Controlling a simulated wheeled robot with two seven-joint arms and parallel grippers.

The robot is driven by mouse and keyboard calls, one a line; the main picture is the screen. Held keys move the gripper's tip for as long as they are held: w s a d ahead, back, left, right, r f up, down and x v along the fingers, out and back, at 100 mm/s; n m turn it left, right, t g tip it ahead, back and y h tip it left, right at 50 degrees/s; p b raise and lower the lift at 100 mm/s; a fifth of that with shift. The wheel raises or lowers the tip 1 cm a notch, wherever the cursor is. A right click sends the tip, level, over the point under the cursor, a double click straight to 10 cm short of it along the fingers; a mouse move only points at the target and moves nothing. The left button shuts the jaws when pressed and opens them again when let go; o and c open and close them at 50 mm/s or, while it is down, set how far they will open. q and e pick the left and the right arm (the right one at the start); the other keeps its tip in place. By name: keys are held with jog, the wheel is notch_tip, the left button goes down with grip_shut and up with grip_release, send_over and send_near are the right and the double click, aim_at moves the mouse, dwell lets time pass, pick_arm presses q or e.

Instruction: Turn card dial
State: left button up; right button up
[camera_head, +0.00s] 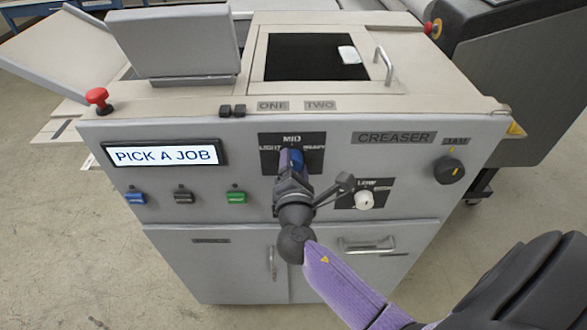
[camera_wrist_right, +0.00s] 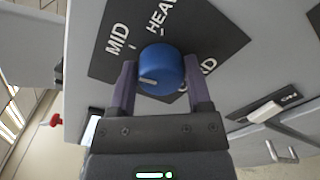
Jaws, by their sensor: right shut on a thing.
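The blue card dial (camera_wrist_right: 161,66) sits on a black plate (camera_wrist_right: 228,48) marked MID, HEAVY and CARD in the right wrist view. The dial (camera_head: 297,158) is partly hidden by my right gripper in the head view, where LIGHT, MID and HEAVY show around it. My right gripper (camera_head: 290,165) is shut on the dial, one finger on each side; it also shows in the right wrist view (camera_wrist_right: 160,75). The dial's white mark lies at its lower left in the wrist view, toward the side away from HEAVY. My left gripper is out of view.
A lit screen (camera_head: 165,155) reads PICK A JOB, above several coloured buttons. A white LOW knob (camera_head: 364,200) and a black JAM knob (camera_head: 449,170) are on the right of the panel. A red stop button (camera_head: 97,97) stands at the top left corner.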

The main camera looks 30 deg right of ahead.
jog(key=shift+f+m+b, duration=0.1)
jog(key=shift+m+b, duration=0.25)
jog(key=shift+m, duration=0.35)
jog(key=o, duration=1.3)
